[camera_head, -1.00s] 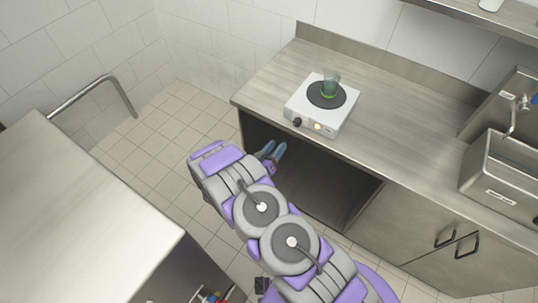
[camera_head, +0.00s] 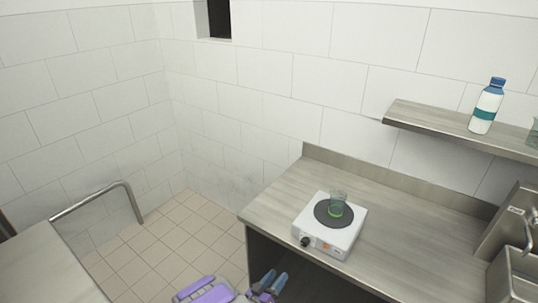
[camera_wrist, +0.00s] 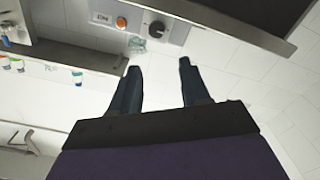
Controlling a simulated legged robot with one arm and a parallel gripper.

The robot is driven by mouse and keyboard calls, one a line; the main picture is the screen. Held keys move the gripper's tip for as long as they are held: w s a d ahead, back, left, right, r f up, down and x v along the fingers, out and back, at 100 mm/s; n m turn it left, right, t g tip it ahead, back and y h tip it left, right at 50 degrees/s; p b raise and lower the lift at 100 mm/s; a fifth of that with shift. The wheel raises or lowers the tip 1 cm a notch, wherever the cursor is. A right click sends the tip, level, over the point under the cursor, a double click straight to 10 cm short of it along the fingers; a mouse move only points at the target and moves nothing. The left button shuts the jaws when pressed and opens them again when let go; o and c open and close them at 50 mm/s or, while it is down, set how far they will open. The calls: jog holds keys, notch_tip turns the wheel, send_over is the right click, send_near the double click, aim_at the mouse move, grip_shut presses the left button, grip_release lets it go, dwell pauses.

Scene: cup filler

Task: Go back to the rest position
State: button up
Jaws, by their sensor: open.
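My gripper (camera_head: 270,282) is at the bottom edge of the head view, in front of the counter's left part. In the wrist view my gripper (camera_wrist: 157,62) shows two dark fingers spread apart with nothing between them. Most of my arm is out of the head view. A white hot plate (camera_head: 347,235) with a dark round top sits on the counter. A clear glass (camera_head: 338,203) with green at its bottom stands upright on it. The hot plate's knob front (camera_wrist: 138,25) shows upside down in the wrist view, beyond my fingertips and apart from them.
A metal counter (camera_head: 280,205) runs right to a sink (camera_head: 513,278). A wall shelf (camera_head: 440,130) above holds a bottle with a blue cap (camera_head: 485,108). Another worktop (camera_head: 50,270) with a metal rail (camera_head: 95,200) stands at left. Tiled floor (camera_head: 175,238) lies open between.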

jog(key=w+a+r+m+g+y+b, duration=0.1)
jog(key=w+a+r+g+y, duration=0.4)
jog(key=a+y, duration=0.3)
jog(key=s+a+r+n+g+y+b, duration=0.1)
jog(key=s+r+g+y, duration=0.35)
jog(key=r, duration=0.75)
jog(key=s+d+r+g, duration=0.2)
jog(key=s+d, duration=0.4)
jog(key=s, duration=0.7)
jog(key=s+d+r+n+g+h+b, duration=0.1)
jog(key=s+d+r, duration=0.3)
jog(key=s, duration=0.9)
jog(key=s+d+r+g+h+b, duration=0.1)
jog(key=s+d+r+g, duration=0.3)
jog(key=s+d, duration=0.6)
jog(key=s, duration=0.3)
jog(key=shift+n, duration=0.4)
jog(key=shift+s, duration=0.1)
